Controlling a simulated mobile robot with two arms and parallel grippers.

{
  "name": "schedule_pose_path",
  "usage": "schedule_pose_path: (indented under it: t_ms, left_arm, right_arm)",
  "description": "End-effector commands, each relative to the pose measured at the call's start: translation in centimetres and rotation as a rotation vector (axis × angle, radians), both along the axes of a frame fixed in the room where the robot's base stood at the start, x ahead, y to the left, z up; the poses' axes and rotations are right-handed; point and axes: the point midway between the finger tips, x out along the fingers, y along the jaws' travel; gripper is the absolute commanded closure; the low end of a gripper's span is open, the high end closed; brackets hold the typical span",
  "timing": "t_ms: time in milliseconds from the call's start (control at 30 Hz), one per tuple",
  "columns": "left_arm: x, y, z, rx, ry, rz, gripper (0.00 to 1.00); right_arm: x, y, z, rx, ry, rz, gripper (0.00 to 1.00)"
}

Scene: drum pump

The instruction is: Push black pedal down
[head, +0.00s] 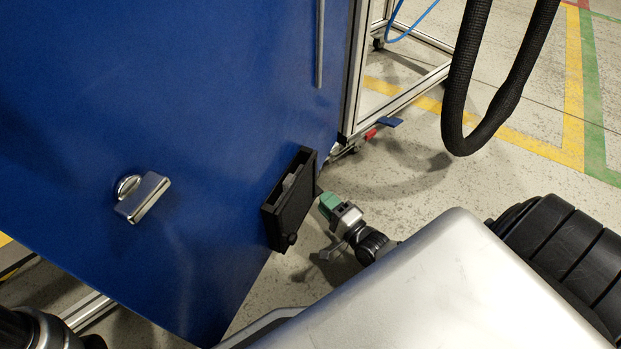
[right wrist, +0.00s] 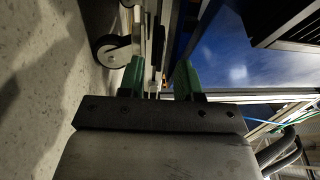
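I cannot clearly make out a black pedal in either view. Small red (head: 370,134) and blue (head: 391,122) pedal-like parts show low at the foot of the metal frame in the head view. My right gripper (head: 328,205) is beside a black box-like fitting on the blue panel, to its right. In the right wrist view its two green fingers (right wrist: 160,78) stand apart, with frame bars showing beyond the gap and nothing held. Only a dark part of my left arm shows at the bottom left of the head view; its gripper is out of sight.
The large blue panel (head: 190,90) fills the left, with a silver handle (head: 145,197) and the black fitting (head: 290,200). An aluminium frame (head: 410,90) stands behind it. A caster wheel (right wrist: 113,51) is near the fingers. A thick black hose (head: 462,90) hangs at upper right.

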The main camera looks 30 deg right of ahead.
Motion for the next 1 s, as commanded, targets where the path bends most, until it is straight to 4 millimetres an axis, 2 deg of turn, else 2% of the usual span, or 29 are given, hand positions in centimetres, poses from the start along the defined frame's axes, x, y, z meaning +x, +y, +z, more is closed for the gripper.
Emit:
schedule_pose_path:
  t_ms: [33, 300, 467, 733, 967, 1000]
  left_arm:
    - [0.0, 0.0, -1.0, 0.0, 0.0, 0.0, 1.0]
    - [0.0, 0.0, -3.0, 0.0, 0.0, 0.0, 1.0]
    - [0.0, 0.0, -3.3, 0.0, 0.0, 0.0, 1.0]
    - [0.0, 0.0, -3.2, 0.001, -0.001, 0.0, 1.0]
    - [0.0, 0.0, -3.2, 0.001, -0.001, 0.0, 1.0]
    - [0.0, 0.0, -3.2, 0.001, 0.0, 0.0, 1.0]
  right_arm:
    - [1.1, 0.2, -0.3, 0.001, -0.006, 0.0, 0.66]
    - [5.2, 0.8, 0.2, -0.001, -0.002, 0.001, 0.66]
    - [6.2, 0.9, 0.5, -0.002, 0.0, 0.001, 0.66]
    - [6.3, 0.9, 0.6, -0.002, 0.001, 0.001, 0.66]
    - [6.3, 0.9, 0.6, -0.002, 0.0, 0.001, 1.0]
    - [6.3, 0.9, 0.6, -0.002, -0.001, 0.001, 1.0]
